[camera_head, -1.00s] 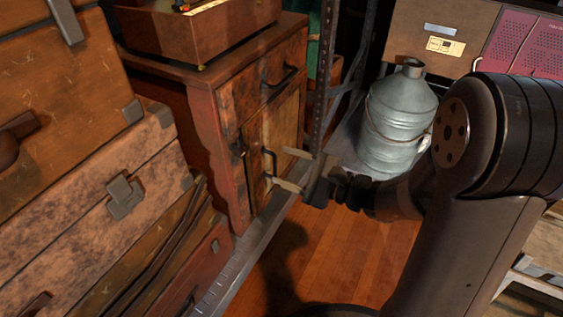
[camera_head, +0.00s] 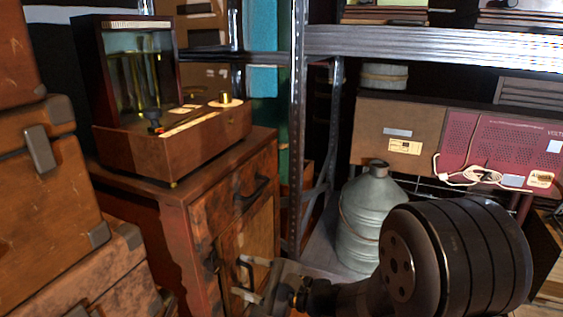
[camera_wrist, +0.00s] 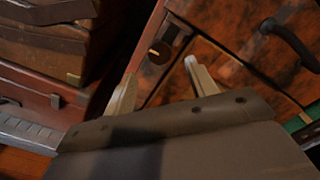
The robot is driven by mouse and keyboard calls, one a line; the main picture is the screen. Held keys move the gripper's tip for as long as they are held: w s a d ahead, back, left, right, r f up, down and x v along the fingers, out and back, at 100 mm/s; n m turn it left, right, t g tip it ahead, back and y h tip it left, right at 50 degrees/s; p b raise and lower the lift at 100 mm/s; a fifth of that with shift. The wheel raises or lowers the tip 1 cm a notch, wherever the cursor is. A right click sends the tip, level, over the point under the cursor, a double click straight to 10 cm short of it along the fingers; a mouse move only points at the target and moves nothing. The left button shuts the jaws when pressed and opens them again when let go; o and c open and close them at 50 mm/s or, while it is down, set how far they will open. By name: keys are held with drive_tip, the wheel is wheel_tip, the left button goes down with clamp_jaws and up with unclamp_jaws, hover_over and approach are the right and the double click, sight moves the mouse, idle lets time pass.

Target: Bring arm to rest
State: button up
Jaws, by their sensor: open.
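My gripper (camera_head: 251,280) is low in the head view, in front of the wooden cabinet (camera_head: 229,215). Its two pale fingers are apart with nothing between them. In the wrist view my gripper (camera_wrist: 160,84) also shows its fingers spread, with the cabinet front (camera_wrist: 235,75) beyond them. I cannot tell whether the fingers touch the cabinet. My arm fills the lower right of the head view.
Stacked suitcases (camera_head: 60,215) stand at the left. A wooden instrument (camera_head: 180,140) with a glass-fronted box sits on the cabinet. A metal can (camera_head: 366,215) stands behind my arm. A metal shelf post (camera_head: 297,130) rises beside the cabinet.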

drive_tip(key=b+x, duration=0.1)
drive_tip(key=x, duration=0.5)
drive_tip(key=shift+w+a, duration=0.1)
drive_tip(key=shift+a, duration=0.3)
drive_tip(key=shift+d, duration=0.1)
drive_tip(key=p, duration=0.2)
approach(219, 266)
drive_tip(key=b+x, duration=0.1)
drive_tip(key=x, duration=0.8)
drive_tip(key=shift+w+a+b, duration=0.1)
drive_tip(key=shift+a+b, duration=0.15)
drive_tip(key=shift+b, duration=0.15)
drive_tip(key=shift+d+r+m+p, duration=0.1)
drive_tip(key=shift+m+p, duration=0.3)
drive_tip(key=shift+p, duration=0.25)
drive_tip(key=shift+m+p, duration=0.8)
drive_tip(key=shift+p, duration=0.45)
drive_tip(key=shift+m+p, duration=0.7)
drive_tip(key=shift+p, duration=0.1)
